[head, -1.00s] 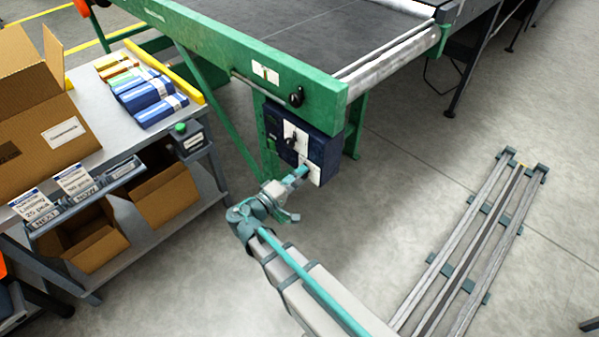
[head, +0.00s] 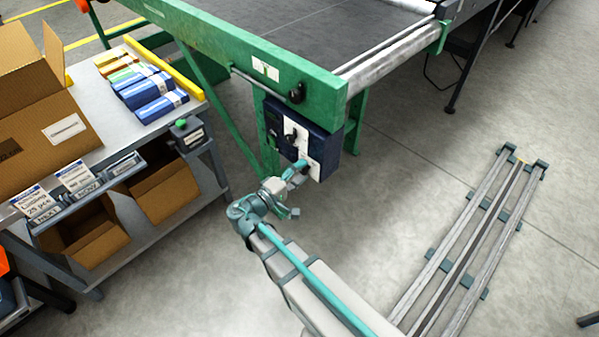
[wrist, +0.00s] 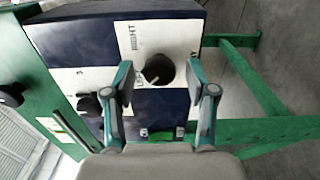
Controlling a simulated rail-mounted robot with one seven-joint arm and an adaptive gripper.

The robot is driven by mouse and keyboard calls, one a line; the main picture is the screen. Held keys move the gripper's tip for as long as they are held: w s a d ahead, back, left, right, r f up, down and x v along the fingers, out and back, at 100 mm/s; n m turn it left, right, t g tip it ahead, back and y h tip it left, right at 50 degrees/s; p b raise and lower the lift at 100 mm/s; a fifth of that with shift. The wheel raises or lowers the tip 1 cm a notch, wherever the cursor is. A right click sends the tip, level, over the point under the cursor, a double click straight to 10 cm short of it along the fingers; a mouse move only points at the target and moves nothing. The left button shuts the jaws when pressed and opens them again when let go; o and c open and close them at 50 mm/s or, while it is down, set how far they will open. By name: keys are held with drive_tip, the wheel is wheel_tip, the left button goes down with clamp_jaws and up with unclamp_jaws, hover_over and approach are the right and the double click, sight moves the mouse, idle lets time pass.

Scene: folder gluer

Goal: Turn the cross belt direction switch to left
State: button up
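The cross belt direction switch is a round black knob (wrist: 158,69) on a white plate, on the dark blue control box (head: 329,150). In the wrist view, "RIGHT" is printed above and left of it, and a partly covered "LEFT" label is lower left. A small pale mark shows near its lower edge; its exact setting is unclear. My gripper (wrist: 158,64) is open, with one finger on either side of the knob; contact is not visible. In the head view my gripper (head: 298,168) is at the box's lower white plate and hides this knob.
A second black knob (wrist: 88,106) sits on another white plate beside it. A further black knob (head: 296,94) is on the green conveyor frame (head: 250,60). A bench with cartons (head: 165,190) stands left. A floor rail (head: 470,245) lies right, with open floor around it.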

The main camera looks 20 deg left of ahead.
drive_tip(key=shift+s, duration=0.1)
drive_tip(key=v, duration=1.2)
drive_tip(key=shift+f, duration=0.1)
